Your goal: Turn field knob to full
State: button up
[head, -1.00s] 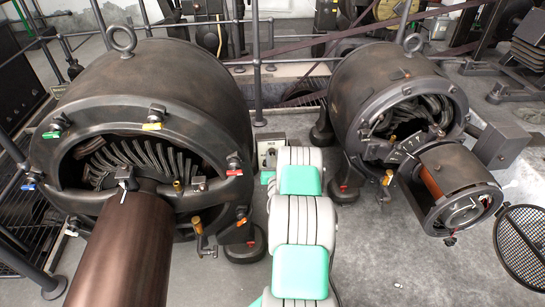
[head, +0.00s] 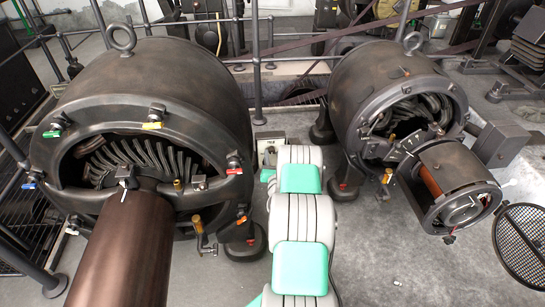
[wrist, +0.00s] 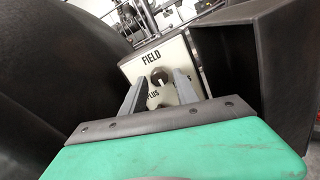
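The field box is a pale panel (wrist: 150,60) marked FIELD, straight ahead in the wrist view. A small round dark knob (wrist: 158,76) shows on its face, with lettering reading "LUS" below it, partly hidden. My gripper (wrist: 165,80) has its two grey fingers apart, pointing at the panel, one on each side of the knob. Whether the fingers touch the knob or the panel cannot be told. In the head view the box (head: 269,143) stands between the two dynamos, mostly hidden behind my white and green arm. My gripper is hidden there.
A large dark dynamo (head: 165,85) stands on the left and a smaller one (head: 385,85) on the right, close on either side of my arm. A round mesh screen (head: 525,245) is at the lower right. Railings run behind.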

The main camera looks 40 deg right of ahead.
jog(key=shift+o, duration=0.9)
jog(key=v, duration=0.7)
jog(key=shift+s+a+b, duration=0.25)
jog(key=shift+s+b, duration=0.05)
jog(key=shift+b, duration=0.05)
jog(key=shift+r, duration=0.15)
